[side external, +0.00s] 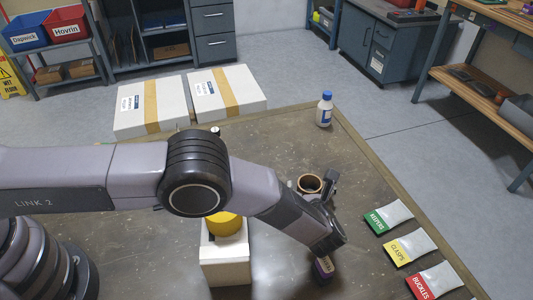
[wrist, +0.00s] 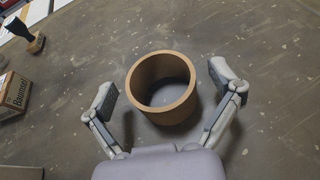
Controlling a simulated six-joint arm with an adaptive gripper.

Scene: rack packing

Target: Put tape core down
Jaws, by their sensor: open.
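The tape core (wrist: 163,112) is a short brown cardboard ring standing on its flat end on the table, its open top facing up. In the wrist view it lies between the two fingers of my gripper (wrist: 167,90), with a clear gap on each side. My gripper is open and touches nothing that I can see. In the side view the tape core (side external: 310,184) shows just past my gripper (side external: 322,190), which hides part of the scene around it.
Two white boxes with tape (side external: 152,104) stand at the back left. A white bottle (side external: 324,109) stands near the far edge. Labelled packets (side external: 389,218) lie along the right edge. A stamp (wrist: 25,36) and a Baumann box (wrist: 14,94) are at the wrist view's left.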

